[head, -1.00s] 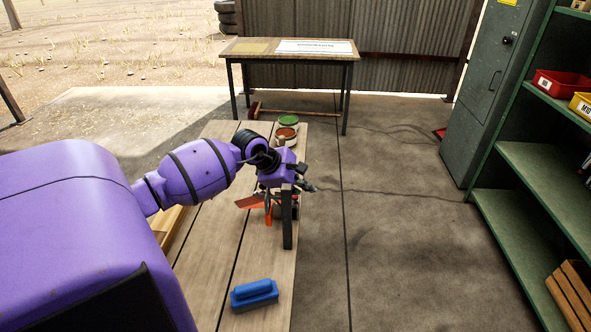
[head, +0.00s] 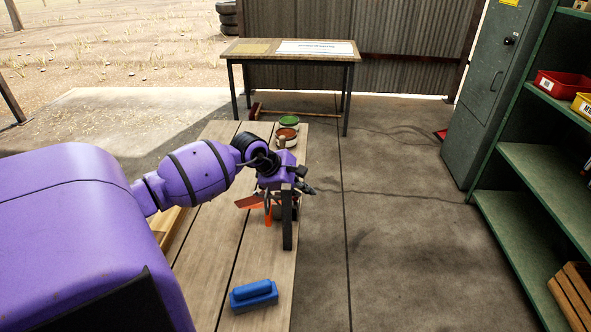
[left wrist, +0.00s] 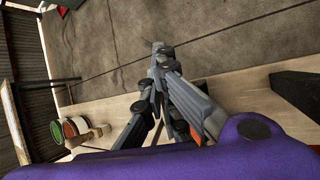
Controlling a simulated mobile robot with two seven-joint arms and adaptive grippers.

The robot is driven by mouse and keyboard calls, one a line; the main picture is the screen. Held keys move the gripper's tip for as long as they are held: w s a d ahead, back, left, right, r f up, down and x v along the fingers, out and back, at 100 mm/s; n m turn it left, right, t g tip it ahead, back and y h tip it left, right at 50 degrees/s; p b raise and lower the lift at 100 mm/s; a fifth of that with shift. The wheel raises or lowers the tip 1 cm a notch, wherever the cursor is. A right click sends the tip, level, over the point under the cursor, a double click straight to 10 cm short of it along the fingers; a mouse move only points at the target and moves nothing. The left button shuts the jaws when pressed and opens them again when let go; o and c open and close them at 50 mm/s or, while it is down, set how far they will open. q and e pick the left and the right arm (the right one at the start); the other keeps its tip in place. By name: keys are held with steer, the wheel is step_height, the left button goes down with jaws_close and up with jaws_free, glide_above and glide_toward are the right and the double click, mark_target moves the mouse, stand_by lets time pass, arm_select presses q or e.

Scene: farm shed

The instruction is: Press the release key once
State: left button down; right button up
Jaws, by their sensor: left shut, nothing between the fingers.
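My left gripper (head: 309,190) is shut and empty, held over the right edge of the wooden bench. In the left wrist view its fingers (left wrist: 161,52) are together and reach out past the bench edge over the floor. Just beneath and behind it stands a device with orange-red parts (head: 249,202) and a black upright post (head: 287,222). My gripper hides much of this device. In the left wrist view an orange bit (left wrist: 195,135) shows beside the fingers, and a black part (left wrist: 298,90) is at the right. I cannot make out the release key. My right gripper is not in view.
On the bench (head: 215,275) a blue-handled block (head: 254,294) lies near the front. A green-topped can (head: 289,121) and a brown-topped can (head: 286,135) stand at its far end. A table (head: 245,58) stands behind. Green shelves (head: 540,165) are at right; the floor between is clear.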

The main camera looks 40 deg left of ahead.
arm_select(q)
steer(key=shift+f, duration=0.25)
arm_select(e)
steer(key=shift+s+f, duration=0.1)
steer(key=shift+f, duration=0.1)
arm_select(q)
steer(key=shift+r, duration=0.15)
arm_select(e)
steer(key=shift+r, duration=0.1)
arm_select(q)
steer(key=shift+r+p, duration=0.3)
steer(key=shift+r, duration=0.45)
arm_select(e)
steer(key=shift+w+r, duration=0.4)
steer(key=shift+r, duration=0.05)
arm_select(q)
step_height(320, 180, up, 5)
steer(key=shift+p, duration=1)
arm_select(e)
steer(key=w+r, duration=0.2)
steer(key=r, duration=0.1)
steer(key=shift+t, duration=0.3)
